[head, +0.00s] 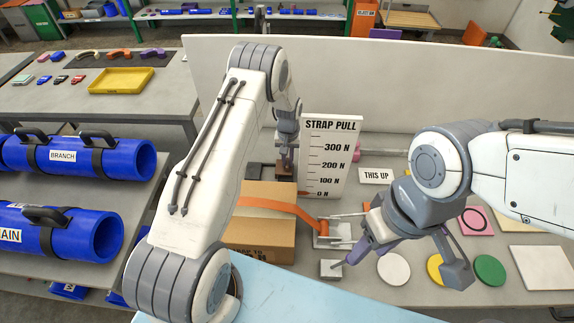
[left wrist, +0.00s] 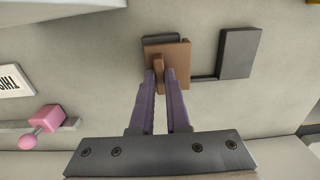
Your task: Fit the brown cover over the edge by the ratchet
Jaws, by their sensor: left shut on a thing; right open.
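The brown cover (left wrist: 180,52) is a small square piece with a raised rib, seen in the left wrist view. My left gripper (left wrist: 162,82) is shut on that rib; in the head view this gripper (head: 287,145) is behind the cardboard box, left of the strap-pull board. The cover is over a dark flat holder; I cannot tell whether they touch. The ratchet (head: 334,236) is metal, at the right end of the orange strap (head: 270,207) on the cardboard box (head: 262,238). My right gripper (head: 402,264) is open and empty, right of the ratchet.
A dark grey block (left wrist: 239,53) is right of the cover. The strap-pull board (head: 331,155) stands behind the box. White (head: 394,268), yellow and green discs lie to the right. A pink knobbed piece (left wrist: 45,122) is at left in the wrist view.

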